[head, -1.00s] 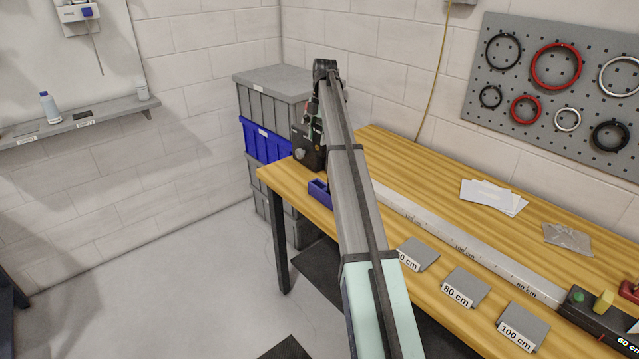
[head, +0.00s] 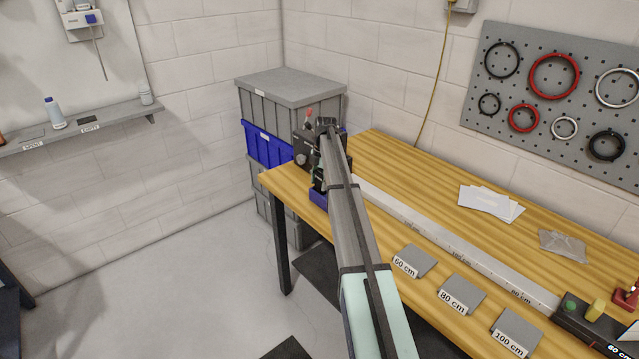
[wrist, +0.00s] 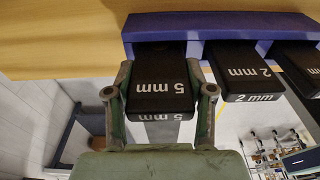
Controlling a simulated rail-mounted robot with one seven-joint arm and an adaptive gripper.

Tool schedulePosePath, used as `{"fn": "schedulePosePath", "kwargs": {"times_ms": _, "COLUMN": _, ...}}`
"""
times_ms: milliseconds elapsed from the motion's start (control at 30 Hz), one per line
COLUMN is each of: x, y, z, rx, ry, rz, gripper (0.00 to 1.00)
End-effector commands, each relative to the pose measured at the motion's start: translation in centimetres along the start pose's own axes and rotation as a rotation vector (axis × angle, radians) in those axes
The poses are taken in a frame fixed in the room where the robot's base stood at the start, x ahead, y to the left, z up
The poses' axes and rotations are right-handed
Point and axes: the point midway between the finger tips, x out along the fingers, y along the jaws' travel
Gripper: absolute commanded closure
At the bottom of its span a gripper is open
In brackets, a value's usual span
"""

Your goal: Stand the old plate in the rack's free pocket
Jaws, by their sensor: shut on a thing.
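My gripper (wrist: 160,108) is shut on a black plate marked "5 mm" (wrist: 160,75), with one finger on each side of it. The far end of this plate is at the left pocket of the blue rack (wrist: 225,24); how deep it sits I cannot tell. A black plate marked "2 mm" (wrist: 245,72) is in the pocket beside it, and another black plate (wrist: 300,65) is partly cut off at the right. In the head view the blue rack (head: 318,199) shows at the bench's left end, mostly behind my arm. My fingertips are hidden there.
The wooden bench (head: 400,165) carries a long metal rail (head: 440,240) and labelled grey blocks (head: 462,295) along its front. A dark device (head: 305,150) stands close behind the rack. Stacked crates (head: 290,100) stand beyond the bench's left end.

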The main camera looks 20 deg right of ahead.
Motion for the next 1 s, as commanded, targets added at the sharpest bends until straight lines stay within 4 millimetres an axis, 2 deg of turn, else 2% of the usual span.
{"fn": "schedulePosePath", "kwargs": {"times_ms": 133, "x": 1.2, "y": 0.0, "z": 0.1, "rx": 0.000, "ry": 0.000, "rz": 0.000, "gripper": 0.85}}
{"fn": "schedulePosePath", "kwargs": {"times_ms": 500, "x": 1.7, "y": 0.0, "z": 0.2, "rx": 0.000, "ry": 0.000, "rz": 0.001, "gripper": 0.85}}
{"fn": "schedulePosePath", "kwargs": {"times_ms": 533, "x": 1.6, "y": 0.0, "z": 0.2, "rx": 0.000, "ry": 0.000, "rz": 0.001, "gripper": 0.36}}
{"fn": "schedulePosePath", "kwargs": {"times_ms": 867, "x": 1.5, "y": 0.0, "z": 0.2, "rx": 0.000, "ry": 0.000, "rz": 0.001, "gripper": 0.36}}
{"fn": "schedulePosePath", "kwargs": {"times_ms": 1000, "x": 0.8, "y": 0.1, "z": 0.2, "rx": 0.000, "ry": -0.001, "rz": 0.002, "gripper": 0.36}}
